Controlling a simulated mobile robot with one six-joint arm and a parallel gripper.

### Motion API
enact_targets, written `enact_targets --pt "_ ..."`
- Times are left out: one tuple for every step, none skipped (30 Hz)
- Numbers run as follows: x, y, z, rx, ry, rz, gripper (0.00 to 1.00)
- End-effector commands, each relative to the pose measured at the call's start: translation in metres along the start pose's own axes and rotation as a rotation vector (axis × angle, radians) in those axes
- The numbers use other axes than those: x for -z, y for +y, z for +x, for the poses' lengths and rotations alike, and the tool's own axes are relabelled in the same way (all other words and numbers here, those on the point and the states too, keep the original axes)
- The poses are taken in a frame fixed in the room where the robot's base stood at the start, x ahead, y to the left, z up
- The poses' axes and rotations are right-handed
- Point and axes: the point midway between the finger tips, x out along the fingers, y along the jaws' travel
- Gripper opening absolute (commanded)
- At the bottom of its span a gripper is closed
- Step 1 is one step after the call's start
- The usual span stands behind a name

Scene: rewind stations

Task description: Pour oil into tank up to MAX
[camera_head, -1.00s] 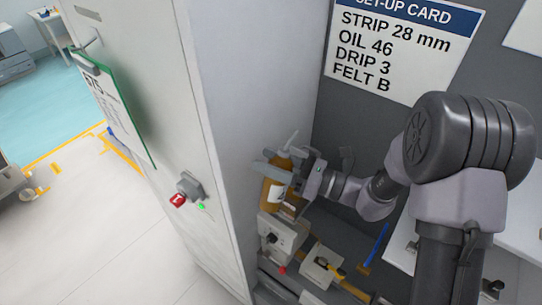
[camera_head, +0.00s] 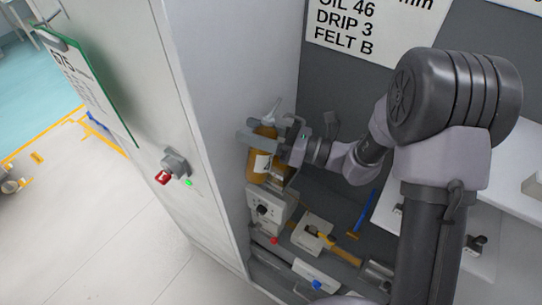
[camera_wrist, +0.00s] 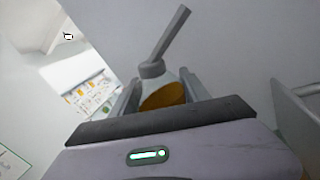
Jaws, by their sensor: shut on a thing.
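An amber oil bottle (camera_head: 260,166) with a pale label and a thin, slanted spout is held in my gripper (camera_head: 262,142), whose fingers are shut around its upper part. The wrist view shows the bottle (camera_wrist: 163,96) between the fingers, with amber oil inside and a grey spout leaning up to the right. The bottle looks close to upright, above a white unit with a black knob (camera_head: 264,210). I cannot clearly make out the tank or its MAX mark; the bottle and gripper cover part of that area.
A tall pale cabinet (camera_head: 205,90) stands close left of the bottle, with a red-handled switch (camera_head: 172,168) and a green-edged clipboard (camera_head: 84,75). A set-up card (camera_head: 365,35) hangs behind. A yellow-handled tool (camera_head: 335,245) and a blue rod (camera_head: 366,211) lie lower right.

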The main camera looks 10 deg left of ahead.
Motion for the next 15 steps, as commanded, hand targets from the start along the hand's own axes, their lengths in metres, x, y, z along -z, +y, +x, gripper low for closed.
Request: enact_targets --pt "0.001 0.001 0.000 0.000 -0.003 0.015 0.00" --pt "0.000 0.002 0.001 0.000 -0.007 0.030 0.00" --pt "0.001 0.003 0.001 -0.001 -0.015 0.056 0.00" --pt "0.001 0.004 0.001 -0.001 -0.020 0.080 0.00" --pt "0.002 0.005 0.001 -0.001 -0.027 0.108 0.00" --pt "0.003 0.006 0.002 -0.001 -0.038 0.147 0.00" --pt "0.004 0.007 0.002 -0.001 -0.045 0.174 0.00" --pt "0.005 0.008 0.002 -0.001 -0.053 0.201 0.00" --pt "0.007 0.009 0.003 -0.001 -0.061 0.235 0.00" --pt "0.007 0.010 0.003 -0.001 -0.067 0.257 0.00" --pt "0.008 0.010 0.003 -0.001 -0.073 0.277 0.00" --pt "0.009 0.011 0.003 -0.001 -0.079 0.300 0.00" --pt "0.010 0.011 0.003 -0.001 -0.083 0.314 0.00" --pt "0.010 0.011 0.003 -0.001 -0.086 0.325 0.00" --pt "0.011 0.012 0.003 -0.001 -0.090 0.336 0.00"
